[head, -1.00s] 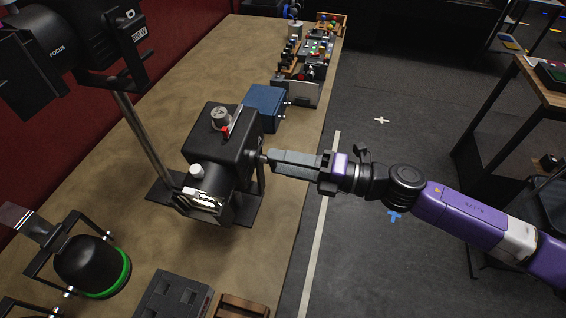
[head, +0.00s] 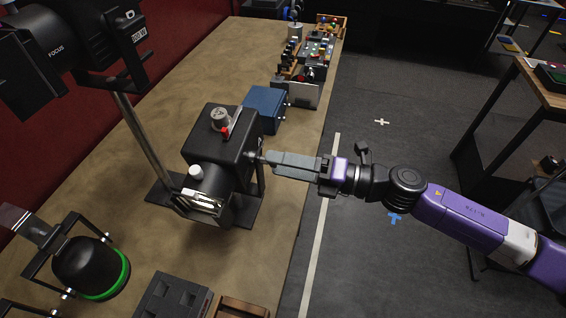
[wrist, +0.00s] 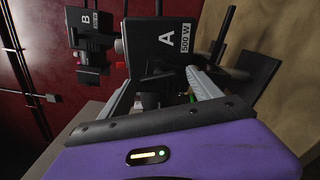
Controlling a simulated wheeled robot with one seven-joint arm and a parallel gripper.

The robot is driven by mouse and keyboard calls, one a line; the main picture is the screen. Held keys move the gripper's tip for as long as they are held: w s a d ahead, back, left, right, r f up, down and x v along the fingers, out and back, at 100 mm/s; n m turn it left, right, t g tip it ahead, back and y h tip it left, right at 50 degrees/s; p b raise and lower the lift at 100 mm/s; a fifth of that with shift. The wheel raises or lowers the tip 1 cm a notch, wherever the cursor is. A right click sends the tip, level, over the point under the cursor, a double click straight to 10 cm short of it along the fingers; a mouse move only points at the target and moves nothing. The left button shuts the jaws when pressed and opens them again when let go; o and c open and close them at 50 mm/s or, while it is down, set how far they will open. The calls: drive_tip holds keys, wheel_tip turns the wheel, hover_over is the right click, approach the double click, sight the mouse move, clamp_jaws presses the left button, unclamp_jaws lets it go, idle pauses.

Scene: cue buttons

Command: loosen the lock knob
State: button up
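A black box-shaped lamp head (head: 222,135) stands on a dark base plate on the bench in the head view. The wrist view shows its side marked "A" and "500 W" (wrist: 168,42). A small dark lock knob (head: 261,157) sticks out from its right side, at the yoke arm. My gripper (head: 272,158) reaches in from the right, with its grey fingertips at the knob. In the wrist view the two fingers (wrist: 165,82) stand apart with a gap between them. The knob is not clear there, and I cannot tell whether the fingers touch it.
A blue box (head: 265,108) and small devices line the bench's far right edge. A green-ringed lamp (head: 92,268) lies at front left.

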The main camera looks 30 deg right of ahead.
drive_tip(key=b+v, duration=0.2)
drive_tip(key=v, duration=0.5)
drive_tip(key=shift+s+d+b, duration=0.3)
drive_tip(key=shift+w+r, duration=0.1)
idle(0.5)
